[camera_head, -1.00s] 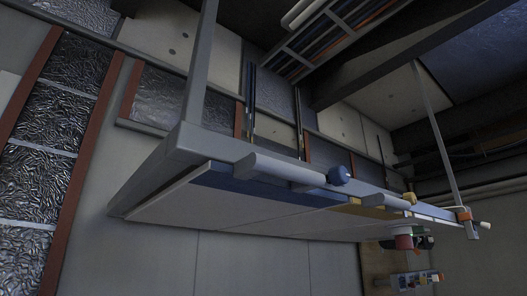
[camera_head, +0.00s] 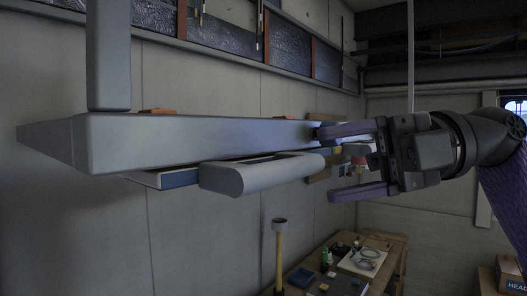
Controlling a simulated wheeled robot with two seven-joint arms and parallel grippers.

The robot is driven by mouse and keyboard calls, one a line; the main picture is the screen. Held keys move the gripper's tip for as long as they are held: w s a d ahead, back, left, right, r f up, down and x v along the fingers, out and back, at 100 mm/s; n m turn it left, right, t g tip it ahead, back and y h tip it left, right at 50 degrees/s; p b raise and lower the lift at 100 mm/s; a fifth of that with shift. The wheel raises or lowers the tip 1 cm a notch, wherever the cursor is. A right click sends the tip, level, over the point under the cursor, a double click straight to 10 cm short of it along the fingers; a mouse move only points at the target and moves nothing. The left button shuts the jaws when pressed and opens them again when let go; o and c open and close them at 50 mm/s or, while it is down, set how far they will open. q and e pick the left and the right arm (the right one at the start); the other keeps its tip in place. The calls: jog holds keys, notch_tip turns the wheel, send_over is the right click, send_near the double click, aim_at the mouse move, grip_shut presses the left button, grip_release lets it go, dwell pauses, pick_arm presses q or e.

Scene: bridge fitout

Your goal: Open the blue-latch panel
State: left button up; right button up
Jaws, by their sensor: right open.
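The blue-latch panel (camera_head: 178,179) shows as a thin, blue-edged strip under a long grey frame (camera_head: 210,136). A thick, light-grey rounded bar (camera_head: 262,173) sticks out along its front edge. My right gripper (camera_head: 332,162) comes in from the right with its jaws open, one purple finger above the other. The fingers point left, around the level of the bar's right end. I cannot tell whether they touch it. The blue latch knob cannot be made out clearly and is probably behind the upper finger. My left gripper is not in view.
A grey post (camera_head: 109,55) rises from the frame at left. Cardboard boxes (camera_head: 509,275) are at far right.

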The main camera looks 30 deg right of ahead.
aim_at(297, 171)
jog(key=p+x, duration=0.1)
jog(key=x, duration=0.5)
jog(key=shift+a, duration=0.1)
grip_shut()
jog(key=shift+w, duration=0.1)
dwell(1.0)
